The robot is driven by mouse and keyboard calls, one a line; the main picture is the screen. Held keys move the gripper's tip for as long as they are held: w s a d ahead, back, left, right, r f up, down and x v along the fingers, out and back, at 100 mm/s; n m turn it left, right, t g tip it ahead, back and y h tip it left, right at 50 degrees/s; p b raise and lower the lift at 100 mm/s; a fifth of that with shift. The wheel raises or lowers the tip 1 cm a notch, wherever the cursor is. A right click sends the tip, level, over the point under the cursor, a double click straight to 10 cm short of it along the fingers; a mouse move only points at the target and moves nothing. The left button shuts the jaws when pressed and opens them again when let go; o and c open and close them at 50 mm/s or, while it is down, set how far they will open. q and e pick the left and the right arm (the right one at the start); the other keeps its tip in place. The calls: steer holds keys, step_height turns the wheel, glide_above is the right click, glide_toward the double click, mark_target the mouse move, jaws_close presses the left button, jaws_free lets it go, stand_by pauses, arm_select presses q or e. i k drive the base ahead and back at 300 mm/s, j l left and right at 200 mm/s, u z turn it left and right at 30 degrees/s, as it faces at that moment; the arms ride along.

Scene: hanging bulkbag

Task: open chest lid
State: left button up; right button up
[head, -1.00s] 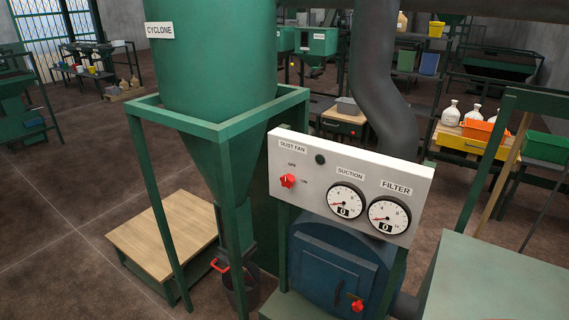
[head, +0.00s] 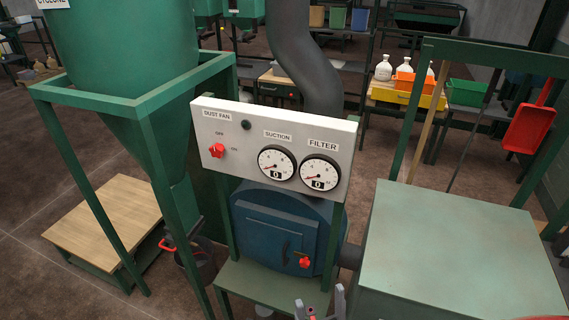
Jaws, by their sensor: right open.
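A large box with a flat grey-green top (head: 460,245) stands at the right in the head view. It looks like the chest, and its top lies flat and level, with no gap visible. Its front side is cut off by the bottom edge of the picture. My right gripper (head: 320,306) shows at the bottom edge, left of the box and apart from it in the picture. Its two grey fingertips are spread and nothing shows between them. My left gripper is not in view.
A white panel (head: 240,175) with a red knob and two gauges stands above a blue housing (head: 275,232) left of the box. A green frame (head: 500,55) rises behind the box, with a red scoop (head: 528,129) near it. A low wooden platform (head: 103,220) is at left.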

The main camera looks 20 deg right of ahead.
mark_target(472, 258)
steer(key=z, duration=2)
steer(key=i+l, duration=0.15)
steer(key=u, duration=0.05)
